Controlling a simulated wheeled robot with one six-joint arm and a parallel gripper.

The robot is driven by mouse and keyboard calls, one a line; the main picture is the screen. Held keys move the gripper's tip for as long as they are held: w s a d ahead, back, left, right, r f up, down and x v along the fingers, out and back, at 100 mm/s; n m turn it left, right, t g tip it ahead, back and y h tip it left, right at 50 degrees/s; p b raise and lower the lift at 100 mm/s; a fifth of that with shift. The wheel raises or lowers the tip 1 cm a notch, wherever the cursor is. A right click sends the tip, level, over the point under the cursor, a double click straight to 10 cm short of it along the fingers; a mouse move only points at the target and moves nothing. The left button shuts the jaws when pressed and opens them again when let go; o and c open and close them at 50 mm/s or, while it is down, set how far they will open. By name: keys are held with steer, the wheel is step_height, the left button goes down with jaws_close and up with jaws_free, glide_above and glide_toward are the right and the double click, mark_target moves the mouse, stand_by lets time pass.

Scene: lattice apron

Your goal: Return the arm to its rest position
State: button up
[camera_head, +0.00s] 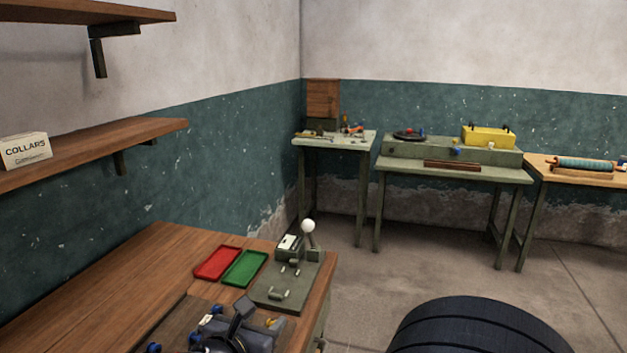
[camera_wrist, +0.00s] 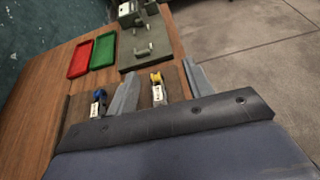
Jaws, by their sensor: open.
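My gripper (camera_wrist: 161,84) is open in the wrist view, its two grey fingers spread apart over the wooden bench (camera_wrist: 45,115). A small piece with a yellow top and a white label (camera_wrist: 158,92) shows between the fingers in that view; I cannot tell how far below them it is. A piece with a blue top and a white label (camera_wrist: 98,104) shows left of the left finger. In the head view the gripper is low in the picture, over the near part of the bench (camera_head: 120,285), and partly hides what lies there.
A red tray (camera_head: 218,263) and a green tray (camera_head: 245,268) lie beside a grey-green fixture (camera_head: 285,290) with a white-knobbed lever (camera_head: 308,227). Shelves (camera_head: 110,140) hang at left, one with a COLLARS box (camera_head: 26,150).

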steer(key=w+d+f, duration=0.2)
steer(key=w+d, duration=0.1)
steer(key=d, duration=0.4)
steer(key=w+d+f+p, duration=0.1)
steer(key=w+d+f, duration=0.2)
steer(key=d, duration=0.5)
steer(key=w+d+f+p, duration=0.1)
steer(key=w+d+f, duration=0.1)
steer(key=w+d, duration=0.2)
steer(key=shift+w+d+f, duration=0.4)
steer(key=shift+d, duration=1.4)
